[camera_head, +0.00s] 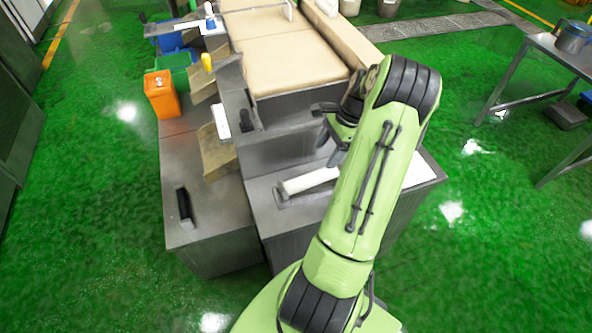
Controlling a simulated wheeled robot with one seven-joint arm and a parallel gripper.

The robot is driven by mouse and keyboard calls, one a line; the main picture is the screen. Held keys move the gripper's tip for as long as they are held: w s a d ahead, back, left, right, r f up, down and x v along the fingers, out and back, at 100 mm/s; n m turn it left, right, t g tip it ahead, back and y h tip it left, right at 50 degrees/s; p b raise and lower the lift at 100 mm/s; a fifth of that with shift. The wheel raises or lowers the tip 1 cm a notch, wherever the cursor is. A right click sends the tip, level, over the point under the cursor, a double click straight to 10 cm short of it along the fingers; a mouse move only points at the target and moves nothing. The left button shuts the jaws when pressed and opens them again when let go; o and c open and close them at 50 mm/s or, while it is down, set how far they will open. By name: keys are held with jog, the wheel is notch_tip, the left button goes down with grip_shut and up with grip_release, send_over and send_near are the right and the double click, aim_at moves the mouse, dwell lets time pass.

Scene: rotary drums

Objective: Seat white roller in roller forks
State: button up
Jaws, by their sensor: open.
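The white roller (309,181) lies along the grey front bench top, to the left of my arm. Its left end is near a dark bracket (283,193); its right end is close to or behind my arm. My gripper (331,143) is open, pointing down above and behind the roller's right part, and looks apart from it. The arm hides part of the gripper. I cannot tell for sure which parts are the roller forks; a dark slotted piece (184,204) sits on the lower left bench.
A beige conveyor belt (290,60) runs behind the bench. An orange bin (162,94) and a green bin (176,70) stand at left, near sloping chutes (215,152). A grey table (560,50) stands at right.

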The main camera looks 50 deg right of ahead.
jog(key=w+a+r+n+h, duration=0.25)
jog(key=a+r+n, duration=0.35)
jog(key=a+r, duration=0.3)
jog(key=w+a+r+n+h, duration=0.1)
jog(key=w+a+r+n, duration=0.2)
jog(key=a+r+n, duration=0.65)
jog(key=s+a+n+t, duration=0.1)
jog(key=s+a+n, duration=0.3)
jog(key=s+a, duration=0.2)
jog(key=s+a+r+n+t, duration=0.1)
jog(key=s+a+n, duration=0.3)
jog(key=a, duration=0.6)
jog(key=shift+s+n+t, duration=0.35)
jog(key=shift+s+t, duration=0.35)
jog(key=shift+s, duration=0.25)
jog(key=shift+a, duration=0.2)
